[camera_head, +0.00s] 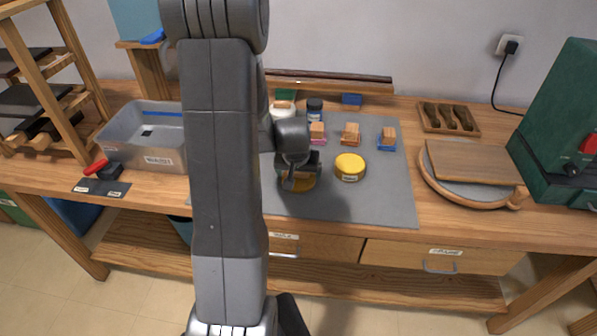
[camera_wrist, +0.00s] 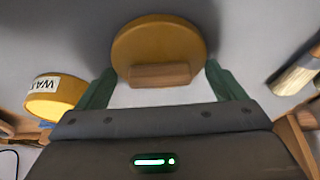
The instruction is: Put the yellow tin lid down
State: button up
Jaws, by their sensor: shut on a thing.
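The yellow tin lid (camera_wrist: 158,40) is a round yellow disc with a wooden grip block (camera_wrist: 160,75) on it. My gripper (camera_wrist: 161,74) is shut on the lid, with its green fingers at either side of the block. In the head view my gripper (camera_head: 297,180) is over the grey mat (camera_head: 350,205), and part of the lid (camera_head: 303,184) shows under it. Whether the lid touches the mat is unclear. A yellow tin (camera_head: 349,168) with a white label stands on the mat right of my gripper; it also shows in the wrist view (camera_wrist: 55,98).
Several wooden-topped blocks (camera_head: 350,134) and a dark jar (camera_head: 314,108) stand behind. A metal tray (camera_head: 150,135) is at the left. A round board (camera_head: 470,187) and a green machine (camera_head: 560,130) are at the right. The mat's front right is clear. My arm hides part of the bench.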

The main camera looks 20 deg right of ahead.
jog(key=shift+f, duration=0.1)
jog(key=shift+f, duration=0.15)
jog(key=o, duration=0.7)
jog(key=shift+r, duration=0.2)
jog(key=shift+s+a+r, duration=0.1)
jog(key=shift+r, duration=0.45)
jog(key=v, duration=1.1)
jog(key=shift+f, duration=0.1)
